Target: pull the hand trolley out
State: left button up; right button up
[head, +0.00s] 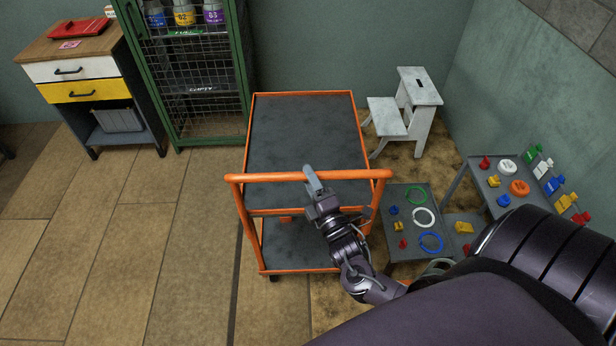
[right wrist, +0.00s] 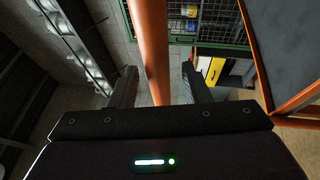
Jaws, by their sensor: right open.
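The hand trolley (head: 290,130) has an orange frame, a dark empty top shelf and a lower shelf. Its orange handle bar (head: 265,178) runs across the near end. My right gripper (head: 312,178) is at the middle of the handle bar in the head view. In the right wrist view, the handle bar (right wrist: 150,45) passes between the two open fingers of the right gripper (right wrist: 157,78), with gaps on both sides. Whether a finger touches the bar I cannot tell. My left gripper is not in view.
A green mesh cabinet (head: 205,95) stands behind the trolley at left, with a drawer unit (head: 75,72) beside it. A white step stool (head: 418,90) stands at right. A low table (head: 405,197) with rings and small parts is close to the trolley's right side. The floor at left is clear.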

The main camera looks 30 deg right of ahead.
jog(key=b+v, duration=0.1)
jog(key=v, duration=0.5)
jog(key=shift+s, duration=0.15)
